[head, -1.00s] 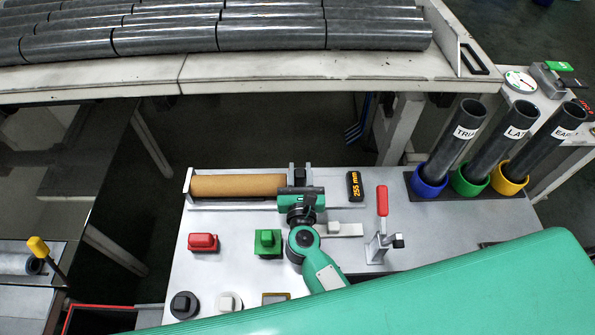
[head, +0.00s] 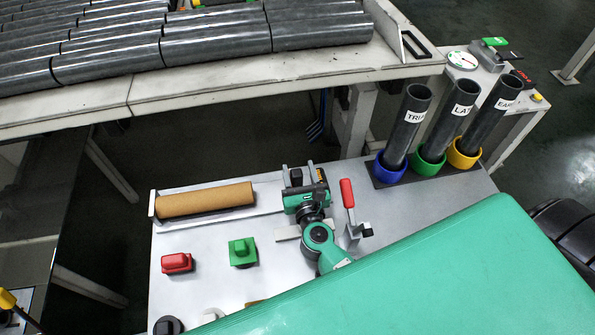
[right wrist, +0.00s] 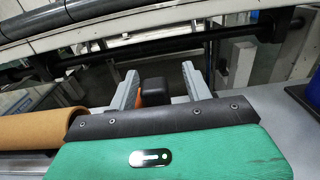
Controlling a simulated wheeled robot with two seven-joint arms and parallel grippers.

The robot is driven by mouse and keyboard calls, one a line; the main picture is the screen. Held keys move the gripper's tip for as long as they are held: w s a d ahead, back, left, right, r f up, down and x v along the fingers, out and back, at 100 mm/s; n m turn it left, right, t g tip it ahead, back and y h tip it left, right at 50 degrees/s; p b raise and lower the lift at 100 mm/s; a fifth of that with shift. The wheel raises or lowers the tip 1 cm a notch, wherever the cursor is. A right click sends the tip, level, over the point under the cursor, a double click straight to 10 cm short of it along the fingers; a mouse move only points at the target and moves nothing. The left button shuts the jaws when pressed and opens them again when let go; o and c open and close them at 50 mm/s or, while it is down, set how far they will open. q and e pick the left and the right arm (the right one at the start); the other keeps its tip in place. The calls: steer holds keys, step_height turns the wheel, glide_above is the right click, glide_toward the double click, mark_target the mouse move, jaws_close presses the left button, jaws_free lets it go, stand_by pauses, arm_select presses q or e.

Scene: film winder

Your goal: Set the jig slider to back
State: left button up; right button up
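The jig (head: 152,205) is a pale channel on the grey bench, with a brown cork-coloured roll (head: 205,199) in it. My right gripper (head: 298,171) is open to the right of the roll, fingers pointing to the back. A small dark block (head: 295,177) stands between its fingers; it seems to be the jig slider. In the right wrist view this block (right wrist: 155,92) is black with an orange side, with a visible gap to the right finger. Contact with the left finger is unclear. My gripper body hides the slider's lower part. My left gripper is out of view.
A red-handled clamp (head: 348,195) stands close right of my right gripper. Blue (head: 389,168), green and yellow cups hold dark tubes farther right. A red block (head: 177,263) and a green block (head: 242,252) sit in front. A shelf of dark rolls (head: 215,40) is behind.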

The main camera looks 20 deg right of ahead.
steer(key=shift+a, duration=0.15)
steer(key=shift+s+a+f+b, duration=0.15)
steer(key=shift+s+b, duration=0.15)
steer(key=shift+s, duration=0.25)
steer(key=b+v, duration=0.4)
steer(key=v, duration=0.7)
steer(key=shift+s+b, duration=0.1)
steer(key=shift+b, duration=0.2)
steer(key=shift+s+r, duration=0.2)
steer(key=shift+s, duration=0.5)
